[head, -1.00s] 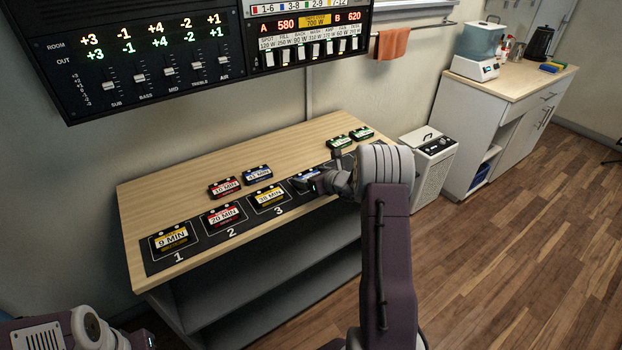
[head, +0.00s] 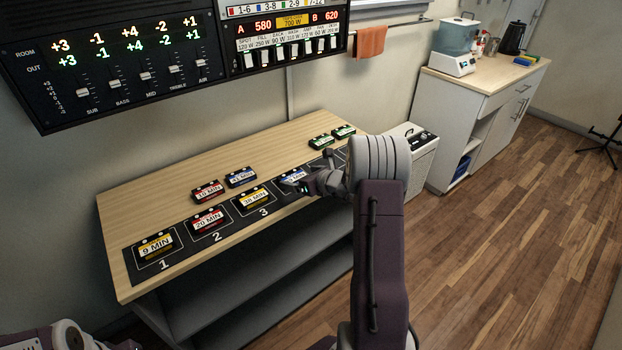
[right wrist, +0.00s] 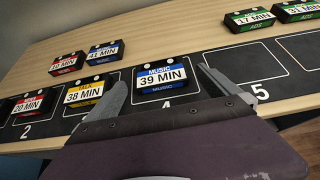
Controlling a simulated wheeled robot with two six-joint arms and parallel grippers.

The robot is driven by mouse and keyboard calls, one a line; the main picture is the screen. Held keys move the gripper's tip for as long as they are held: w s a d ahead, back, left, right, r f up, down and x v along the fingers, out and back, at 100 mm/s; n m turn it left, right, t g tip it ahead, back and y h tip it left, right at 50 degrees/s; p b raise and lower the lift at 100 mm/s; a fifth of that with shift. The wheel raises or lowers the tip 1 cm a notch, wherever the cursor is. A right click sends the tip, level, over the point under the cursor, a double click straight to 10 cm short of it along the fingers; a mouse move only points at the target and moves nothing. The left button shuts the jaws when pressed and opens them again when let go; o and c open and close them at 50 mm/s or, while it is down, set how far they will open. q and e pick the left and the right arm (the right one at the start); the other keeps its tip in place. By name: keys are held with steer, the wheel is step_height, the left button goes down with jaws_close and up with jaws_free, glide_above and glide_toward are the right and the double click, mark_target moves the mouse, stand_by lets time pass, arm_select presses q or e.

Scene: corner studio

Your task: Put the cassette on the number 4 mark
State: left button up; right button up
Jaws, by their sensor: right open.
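In the head view this cassette (head: 291,175) is partly hidden by my right gripper (head: 308,182).
Yellow 9 MIN (head: 155,246), red 20 MIN (head: 209,219) and yellow 38 MIN (head: 255,198) cassettes lie on marks 1, 2 and 3. Red (head: 207,191) and blue (head: 240,177) ones lie behind the strip, green ones (head: 321,142) farther right. Box 5 (right wrist: 245,65) is empty.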

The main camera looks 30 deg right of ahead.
steer(key=v, duration=0.8)
steer(key=shift+w, duration=0.1)
steer(key=s+a+f+n+g+y, duration=0.25)
steer(key=a+n, duration=0.25)
steer(key=a, duration=0.3)
steer(key=s+a+f+n+g+y, duration=0.1)
steer(key=s+a+n+g+y, duration=0.15)
steer(key=a+n, duration=0.35)
steer(key=s+a+f+n+g+h, duration=0.2)
steer(key=s+n, duration=0.6)
steer(key=n, duration=0.4)
steer(key=s+a+f+n+g+h, duration=0.1)
steer(key=s+a+n+g+h, duration=0.2)
steer(key=s+n, duration=0.6)
steer(key=a+n+g, duration=0.1)
steer(key=n, duration=0.1)
steer(key=shift+s+a+f+n+h, duration=0.15)
steer(key=shift+a+f+n+h, duration=0.25)
